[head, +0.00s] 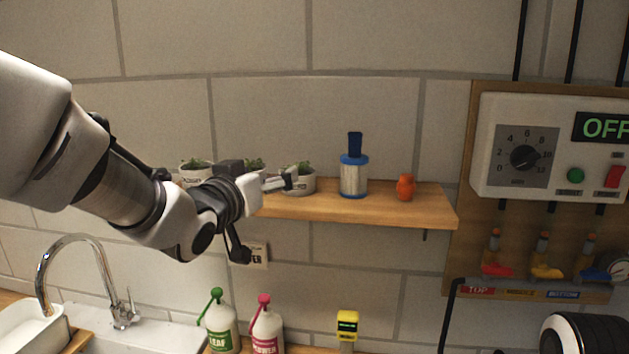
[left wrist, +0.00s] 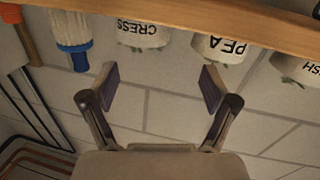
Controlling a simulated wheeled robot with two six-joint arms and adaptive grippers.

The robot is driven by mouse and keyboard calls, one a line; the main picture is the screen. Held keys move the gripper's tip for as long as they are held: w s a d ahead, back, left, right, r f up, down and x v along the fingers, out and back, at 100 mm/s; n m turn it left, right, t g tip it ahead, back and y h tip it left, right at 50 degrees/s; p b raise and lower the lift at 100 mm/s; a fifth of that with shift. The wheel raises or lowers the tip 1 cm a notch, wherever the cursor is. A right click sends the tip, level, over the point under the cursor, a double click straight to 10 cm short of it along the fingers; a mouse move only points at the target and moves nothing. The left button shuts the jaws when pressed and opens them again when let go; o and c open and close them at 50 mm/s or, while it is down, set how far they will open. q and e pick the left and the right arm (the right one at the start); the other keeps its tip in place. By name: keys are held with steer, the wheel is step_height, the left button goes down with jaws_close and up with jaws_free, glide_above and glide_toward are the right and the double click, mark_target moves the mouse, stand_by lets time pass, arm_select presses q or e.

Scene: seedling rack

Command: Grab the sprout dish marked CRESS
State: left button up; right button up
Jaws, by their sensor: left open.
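The sprout dish marked CRESS (left wrist: 143,36) is white with a black label and shows upside down in the left wrist view. In the head view it is the rightmost dish (head: 300,183) on the wooden shelf, partly hidden by a finger. The dish marked PEA (left wrist: 222,46) stands beside it, and a third dish (left wrist: 297,68) has a label ending in "SH". My left gripper (head: 265,214) is open and empty in front of the shelf. In the wrist view the CRESS dish lies beyond the gap between its fingertips (left wrist: 159,82), apart from them. My right gripper is not in view.
Below are two bottles, green-topped (head: 219,325) and pink-topped (head: 266,328), and a faucet (head: 80,240). A control panel (head: 550,145) is at right.

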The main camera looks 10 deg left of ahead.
mark_target(299, 171)
arm_select(q)
steer(key=d, duration=0.1)
steer(key=d+m, duration=0.1)
steer(key=d, duration=0.1)
steer(key=shift+f, duration=0.35)
steer(key=shift+w+d, duration=0.1)
steer(key=shift+d, duration=0.2)
steer(key=w+p, duration=0.1)
steer(key=w+a+p, duration=0.1)
steer(key=w, duration=0.1)
steer(key=shift+a, duration=0.15)
steer(key=w+p, duration=0.1)
steer(key=w+d, duration=0.1)
steer(key=w+d+p, duration=0.1)
steer(key=w, duration=0.1)
steer(key=shift+w+f+p, duration=0.1)
steer(key=shift+f+p, duration=0.2)
steer(key=shift+p, duration=0.05)
steer(key=shift+w+f, duration=0.1)
steer(key=shift+f, duration=0.05)
steer(key=shift+a, duration=0.15)
steer(key=shift+s+a, duration=0.15)
steer(key=shift+s, duration=0.05)
steer(key=c, duration=0.3)
steer(key=shift+a, duration=0.1)
steer(key=c, duration=0.6)
steer(key=shift+c, duration=0.6)
steer(key=shift+d, duration=0.2)
